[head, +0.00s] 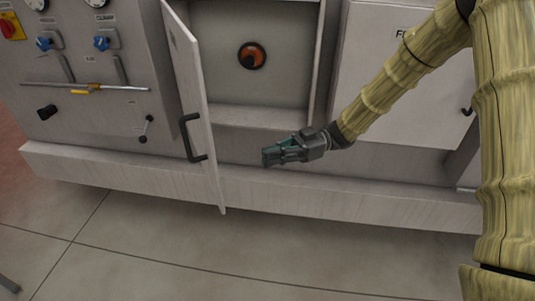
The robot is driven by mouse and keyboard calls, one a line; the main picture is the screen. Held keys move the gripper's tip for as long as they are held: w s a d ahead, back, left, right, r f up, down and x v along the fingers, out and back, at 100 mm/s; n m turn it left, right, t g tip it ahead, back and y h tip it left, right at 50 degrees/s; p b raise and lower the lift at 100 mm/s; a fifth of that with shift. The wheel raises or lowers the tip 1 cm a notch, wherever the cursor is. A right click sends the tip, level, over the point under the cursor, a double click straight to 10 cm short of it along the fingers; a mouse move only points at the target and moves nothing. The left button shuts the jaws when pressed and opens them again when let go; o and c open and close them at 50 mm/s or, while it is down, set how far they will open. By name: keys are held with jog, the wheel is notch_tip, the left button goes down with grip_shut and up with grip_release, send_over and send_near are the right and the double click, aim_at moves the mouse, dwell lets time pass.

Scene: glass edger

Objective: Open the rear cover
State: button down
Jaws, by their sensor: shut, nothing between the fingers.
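The glass edger (90,110) is a grey machine that fills the back of the head view. A pale cover (195,95) on its front stands swung open, hinged at its left side, with a dark bar handle (190,138) on its outer face. Behind it is an open recess (275,85) with an orange and black round knob (252,56). My gripper (268,157) is shut and empty, in front of the recess's lower edge, right of the open cover and apart from its handle. I cannot tell which cover is called the rear one.
A second, closed panel (385,85) with a small dark handle (467,111) lies to the right, partly behind my arm. Gauges, blue valves and a rod (120,87) are on the left. A base ledge (330,200) runs along the bottom. The tiled floor (170,260) in front is clear.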

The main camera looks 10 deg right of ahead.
jog(key=p+x, duration=0.4)
jog(key=x, duration=0.7)
jog(key=shift+a, duration=0.25)
